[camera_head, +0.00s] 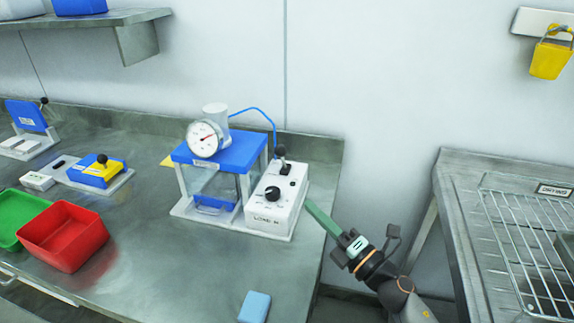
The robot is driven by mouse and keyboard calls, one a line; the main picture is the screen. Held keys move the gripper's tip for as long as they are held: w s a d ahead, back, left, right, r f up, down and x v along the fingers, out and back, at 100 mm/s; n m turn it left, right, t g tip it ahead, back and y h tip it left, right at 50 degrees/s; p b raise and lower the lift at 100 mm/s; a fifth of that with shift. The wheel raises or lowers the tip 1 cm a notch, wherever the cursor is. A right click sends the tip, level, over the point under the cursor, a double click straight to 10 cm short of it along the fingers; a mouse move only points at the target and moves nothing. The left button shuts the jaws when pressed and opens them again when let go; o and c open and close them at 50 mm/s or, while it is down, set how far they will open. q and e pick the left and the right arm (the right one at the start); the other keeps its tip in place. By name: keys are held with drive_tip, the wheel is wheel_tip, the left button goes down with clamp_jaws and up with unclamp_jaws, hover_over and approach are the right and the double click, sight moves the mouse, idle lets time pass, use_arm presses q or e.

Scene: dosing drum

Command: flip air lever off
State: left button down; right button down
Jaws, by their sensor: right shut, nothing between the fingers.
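A white control box (263,222) stands at the right side of the dosing stand on the steel bench. A black lever (281,154) stands upright at the back of its top, and a round black dial (272,194) sits nearer the front. The lever's label is too small to read. My right gripper (308,204) comes in from the lower right, its green fingers shut and empty. The fingertips are close to the box's right side, lower in the picture than the lever and apart from it. I cannot tell whether they touch the box. My left gripper is out of view.
The stand has a blue top (240,150), a gauge (204,138) and a blue hose (262,113). A red bin (66,236) and a green bin (12,232) are at the left. A light-blue block (254,306) lies at the front. A drying rack (535,235) is at the right.

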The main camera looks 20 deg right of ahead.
sight(283, 158)
drive_tip(key=p+x, duration=0.1)
drive_tip(key=x, duration=0.8)
drive_tip(key=shift+w+r+p, duration=0.15)
drive_tip(key=shift+w+p, duration=0.1)
drive_tip(key=shift+p, duration=0.15)
drive_tip(key=w, duration=0.2)
drive_tip(key=w+r, duration=0.1)
drive_tip(key=shift+d, duration=0.35)
drive_tip(key=shift+w+d+r, duration=0.15)
drive_tip(key=shift+w+d, duration=0.05)
drive_tip(key=shift+w, duration=0.25)
drive_tip(key=shift+r, duration=0.1)
